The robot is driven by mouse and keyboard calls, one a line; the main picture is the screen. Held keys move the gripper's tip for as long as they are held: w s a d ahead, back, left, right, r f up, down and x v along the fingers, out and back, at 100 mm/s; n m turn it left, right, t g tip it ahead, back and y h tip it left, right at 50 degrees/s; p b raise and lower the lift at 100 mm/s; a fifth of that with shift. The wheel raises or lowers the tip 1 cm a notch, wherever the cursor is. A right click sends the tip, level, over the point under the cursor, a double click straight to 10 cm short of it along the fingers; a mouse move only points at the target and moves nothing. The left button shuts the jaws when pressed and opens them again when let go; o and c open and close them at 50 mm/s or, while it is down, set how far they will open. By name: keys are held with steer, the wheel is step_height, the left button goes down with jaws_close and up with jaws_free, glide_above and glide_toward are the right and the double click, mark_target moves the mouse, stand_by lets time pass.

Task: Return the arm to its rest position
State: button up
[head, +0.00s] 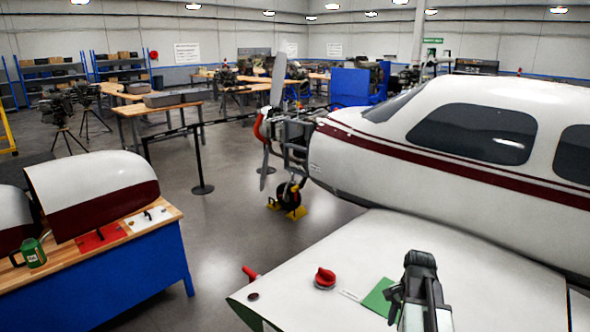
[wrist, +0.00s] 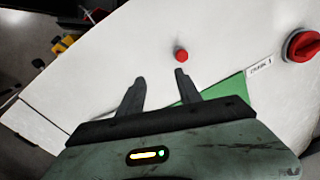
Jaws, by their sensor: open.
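My gripper (wrist: 159,84) shows in the wrist view with its two dark fingers apart and nothing between them. It is above the white wing (wrist: 105,60). In the head view my gripper (head: 408,290) and forearm stand over the same wing (head: 440,235) at the lower right. A green sheet (head: 379,297) lies on the wing beside the gripper, partly hidden by it. A red knob-like cap (head: 325,277) sits on the wing left of the green sheet. A small red round piece (wrist: 181,55) is just beyond the fingertips in the wrist view.
A white and maroon aircraft fuselage (head: 400,165) with a propeller (head: 278,78) stands behind the wing. A blue workbench (head: 110,285) at left holds cowlings (head: 90,190), a green can (head: 33,252), and red and white mats. Open grey floor (head: 225,225) lies between bench and aircraft.

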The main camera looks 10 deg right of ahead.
steer(key=w+a+n, duration=0.3)
steer(key=a+n, duration=0.4)
steer(key=a, duration=0.6)
steer(key=w+a+n, duration=0.2)
steer(key=a+n, duration=0.5)
steer(key=a, duration=0.7)
step_height(320, 180, down, 16)
steer(key=s+b, duration=0.2)
steer(key=b, duration=1.3)
steer(key=shift+s+a+h+b, duration=0.2)
steer(key=shift+a+h+b, duration=0.1)
steer(key=shift+b, duration=0.1)
steer(key=shift+r, duration=0.15)
